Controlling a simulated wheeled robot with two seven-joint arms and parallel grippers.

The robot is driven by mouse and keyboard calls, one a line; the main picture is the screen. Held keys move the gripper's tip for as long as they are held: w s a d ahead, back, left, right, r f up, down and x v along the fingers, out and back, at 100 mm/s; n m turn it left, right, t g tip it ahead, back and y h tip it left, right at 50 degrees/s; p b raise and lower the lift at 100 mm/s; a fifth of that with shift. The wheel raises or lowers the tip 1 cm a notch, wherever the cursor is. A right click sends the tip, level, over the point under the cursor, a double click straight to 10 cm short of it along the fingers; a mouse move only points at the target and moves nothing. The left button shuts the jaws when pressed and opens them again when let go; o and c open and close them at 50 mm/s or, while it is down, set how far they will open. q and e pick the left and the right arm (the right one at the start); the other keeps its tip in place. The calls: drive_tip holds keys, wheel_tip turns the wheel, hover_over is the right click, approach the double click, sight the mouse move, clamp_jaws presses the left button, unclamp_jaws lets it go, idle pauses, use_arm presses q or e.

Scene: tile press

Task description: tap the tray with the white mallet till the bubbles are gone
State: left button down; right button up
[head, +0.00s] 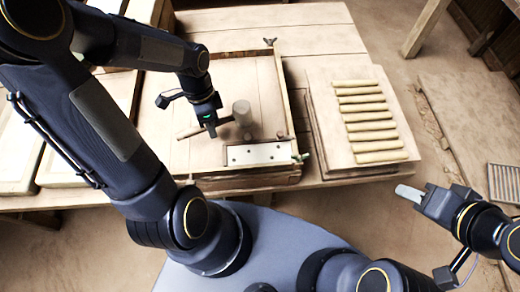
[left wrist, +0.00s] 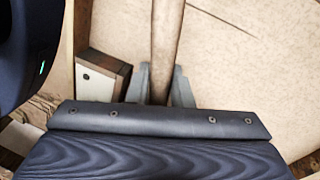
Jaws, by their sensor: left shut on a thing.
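My left gripper (head: 212,128) is shut on the handle (head: 190,133) of the mallet, above the tray. In the left wrist view the wooden handle (left wrist: 166,45) runs between the fingers (left wrist: 159,85). The wooden tray (head: 281,88) has raised sides and a pale inner surface. A white strip with several dark dots (head: 258,153) lies at its near edge. I cannot make out bubbles. My right gripper (head: 410,193) is off the table at right, apparently empty; its jaw opening is unclear.
A board with several tan rolls (head: 375,120) lies right of the tray. Pale slabs (head: 118,90) lie at left, partly behind my left arm. A small clamp or wing nut (head: 269,41) sits at the tray's far edge.

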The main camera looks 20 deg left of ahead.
use_arm(q)
drive_tip(key=shift+r, duration=0.1)
wheel_tip(320, 180, up, 5)
drive_tip(key=p, duration=0.4)
drive_tip(key=shift+r+p, duration=0.15)
drive_tip(key=shift+p, duration=0.15)
idle(0.4)
